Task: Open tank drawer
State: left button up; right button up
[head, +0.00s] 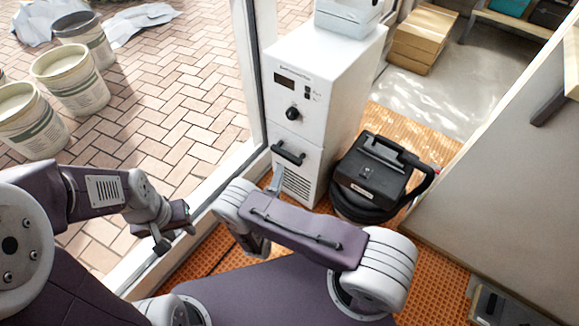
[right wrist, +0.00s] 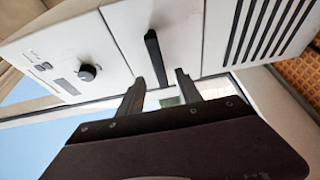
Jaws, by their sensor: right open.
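A tall white machine (head: 315,85) has a tank drawer (head: 291,142) in its front with a black bar handle (head: 287,154). The right wrist view shows the drawer front (right wrist: 185,30) and the handle (right wrist: 155,55) close by. My right gripper (right wrist: 160,80) is open, with one finger on each side of the handle's near end in that view; I cannot tell whether they touch it. In the head view a finger of my right gripper (head: 275,180) shows just below the handle, the rest mostly hidden by my arm. The drawer looks shut. My left gripper (head: 174,238) is open and empty at lower left.
A black vacuum-like case (head: 375,175) stands right of the machine on the orange mat (head: 435,145). A window frame (head: 248,80) runs along its left side. A grey panel (head: 500,200) stands at the right. Cardboard boxes (head: 420,40) are behind. Buckets (head: 70,80) are outside.

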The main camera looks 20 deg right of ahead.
aim_at(286, 158)
jog(key=b+x, duration=0.4)
jog(key=x, duration=0.4)
jog(key=shift+w+d, duration=0.15)
jog(key=shift+d, duration=0.05)
jog(key=shift+w+d+r, duration=0.1)
jog(key=shift+w+d, duration=0.05)
jog(key=shift+w, duration=0.15)
grip_shut()
dwell(0.9)
